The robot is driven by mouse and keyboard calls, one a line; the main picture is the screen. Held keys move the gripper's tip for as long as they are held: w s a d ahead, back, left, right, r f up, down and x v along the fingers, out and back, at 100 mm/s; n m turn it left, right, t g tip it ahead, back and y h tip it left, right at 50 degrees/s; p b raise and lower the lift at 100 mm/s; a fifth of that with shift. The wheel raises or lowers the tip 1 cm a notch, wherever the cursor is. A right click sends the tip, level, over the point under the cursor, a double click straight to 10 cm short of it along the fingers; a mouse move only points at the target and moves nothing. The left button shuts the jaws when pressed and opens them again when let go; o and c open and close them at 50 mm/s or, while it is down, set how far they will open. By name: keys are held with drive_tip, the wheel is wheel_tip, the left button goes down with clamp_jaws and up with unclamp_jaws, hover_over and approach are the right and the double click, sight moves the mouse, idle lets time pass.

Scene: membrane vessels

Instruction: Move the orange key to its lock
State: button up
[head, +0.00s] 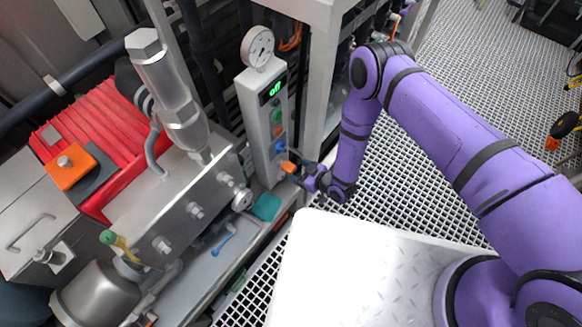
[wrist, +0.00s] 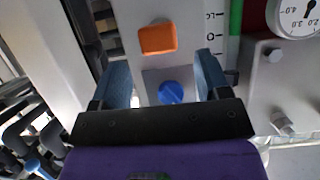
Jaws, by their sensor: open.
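An orange block-like piece, apparently the orange key (head: 289,167), is at the lower part of the grey control box; it also shows in the wrist view (wrist: 157,39). My gripper (head: 303,171) is just right of it in the head view. In the wrist view my open gripper (wrist: 163,66) has one finger on each side, with the orange piece ahead between their lines. No contact can be made out. A blue knob (wrist: 171,93) shows between the fingers. An orange block with a silver stud (head: 70,165) sits on the machinery at left; I cannot tell whether it is the lock.
The grey control box (head: 262,130) has a lit display, coloured knobs and a gauge (head: 258,46) on top. Metal vessels and a steel block (head: 178,205) with fittings stand to its left. A pale frame post (head: 320,75) rises close to my arm. Grated floor lies at right.

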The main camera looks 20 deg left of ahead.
drive_tip(key=v, duration=0.4)
drive_tip(key=shift+s+d+r, duration=0.1)
drive_tip(key=shift+s+d, duration=0.05)
drive_tip(key=shift+d, duration=0.05)
drive_tip(key=shift+s, duration=0.1)
idle(0.4)
